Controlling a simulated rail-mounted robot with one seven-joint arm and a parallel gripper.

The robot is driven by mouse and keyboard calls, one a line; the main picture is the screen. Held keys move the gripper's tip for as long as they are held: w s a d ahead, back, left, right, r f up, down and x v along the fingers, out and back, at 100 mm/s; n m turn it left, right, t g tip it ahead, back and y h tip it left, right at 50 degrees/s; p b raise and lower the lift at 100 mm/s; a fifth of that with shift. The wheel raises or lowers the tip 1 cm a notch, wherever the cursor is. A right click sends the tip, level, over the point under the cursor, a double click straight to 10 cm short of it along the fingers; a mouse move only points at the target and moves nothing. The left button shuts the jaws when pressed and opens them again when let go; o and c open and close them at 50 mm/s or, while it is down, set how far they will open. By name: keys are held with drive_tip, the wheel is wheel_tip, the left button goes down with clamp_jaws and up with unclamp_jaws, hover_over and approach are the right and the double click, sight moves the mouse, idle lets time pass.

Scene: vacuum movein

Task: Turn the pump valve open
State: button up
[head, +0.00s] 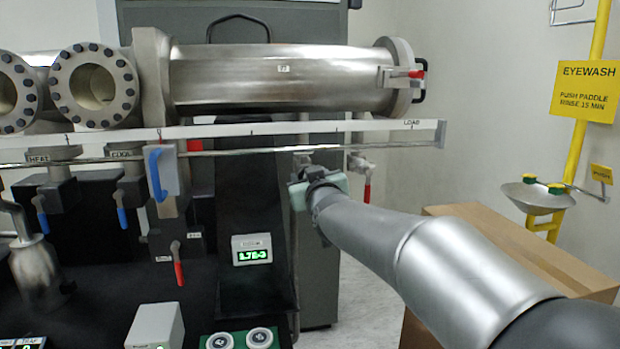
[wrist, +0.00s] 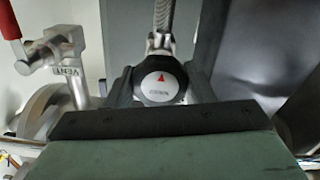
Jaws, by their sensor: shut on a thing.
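A round dark valve knob (wrist: 161,82) with a pale face and a red arrow shows in the wrist view. The arrow points up in that picture. The small lettering below the arrow is unreadable, so I cannot confirm a pump label. My gripper (wrist: 160,92) has its dark fingers on both sides of this knob and is shut on it. In the head view my gripper (head: 318,180) is just below the white rail, at the front of the grey cabinet. There the knob is largely hidden by my gripper.
A valve (wrist: 63,50) labelled VENT, with a red handle, stands close left of the knob in the wrist view. A steel load chamber (head: 280,78) runs above the white rail (head: 300,128). A cardboard box (head: 520,250) and the eyewash bowl (head: 538,197) stand to the right.

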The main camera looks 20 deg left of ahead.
idle(0.4)
drive_tip(key=o, duration=1)
drive_tip(key=shift+c, duration=0.2)
drive_tip(key=b+v, duration=0.2)
drive_tip(key=v, duration=1.5)
drive_tip(key=shift+s+d, duration=0.15)
drive_tip(key=shift+s, duration=0.05)
